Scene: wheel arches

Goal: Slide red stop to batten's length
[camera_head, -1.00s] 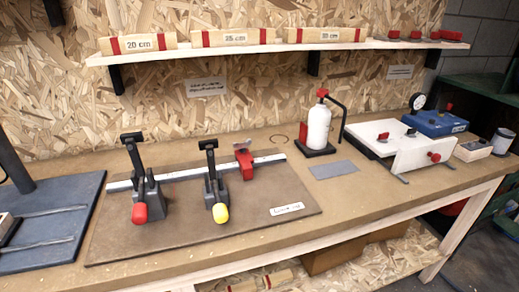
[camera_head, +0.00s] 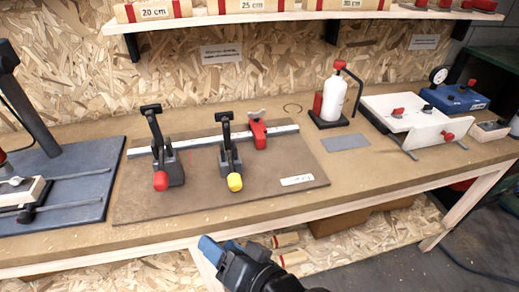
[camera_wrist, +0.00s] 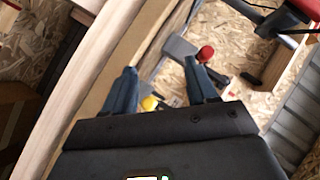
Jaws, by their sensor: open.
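The red stop (camera_head: 258,133) sits on the pale metal rail (camera_head: 285,130) near its right end, on a brown board (camera_head: 210,205). A red-tipped toggle clamp (camera_head: 160,165) and a yellow-tipped one (camera_head: 231,160) stand to its left along the rail. Battens marked 20 cm (camera_head: 154,12), 25 cm (camera_head: 240,6) and 30 cm lie on the upper shelf. My gripper (camera_head: 212,248), with blue fingers, is in front of the bench edge, apart from the stop. In the wrist view my gripper (camera_wrist: 162,88) is open, with nothing held visible between its fingers.
A blue-based press (camera_head: 75,180) stands at the left. A white bottle on a black stand (camera_head: 334,100), a grey plate (camera_head: 345,142) and a white jig (camera_head: 405,115) are to the right. Red-ended pieces (camera_head: 290,252) lie below the bench.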

